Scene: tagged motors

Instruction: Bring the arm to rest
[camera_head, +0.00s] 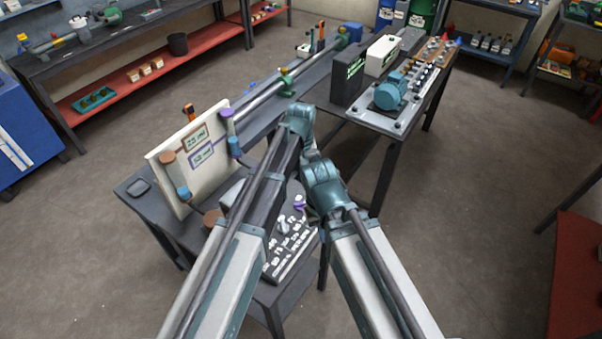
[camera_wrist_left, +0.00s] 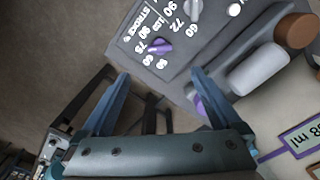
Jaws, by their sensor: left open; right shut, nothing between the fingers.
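My left gripper (camera_wrist_left: 160,105) is open in the left wrist view, with two blue fingers spread and nothing between them. Past its fingers lies a dark plate (camera_wrist_left: 150,35) with white numbers and a purple knob (camera_wrist_left: 160,45). The fingers look apart from the knob. In the head view my left arm (camera_head: 298,120) reaches up from the lower left and hides the left gripper. My right arm (camera_head: 328,185) bends beside it over the near end of the bench. My right gripper is shut and empty, mostly hidden below that bend.
A cream board (camera_head: 195,150) with brown, blue and purple cylinders stands on the dark bench (camera_head: 140,205), left of my arms. A plate with a blue motor (camera_head: 390,92) lies at the back right. Open floor (camera_head: 475,180) is on the right.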

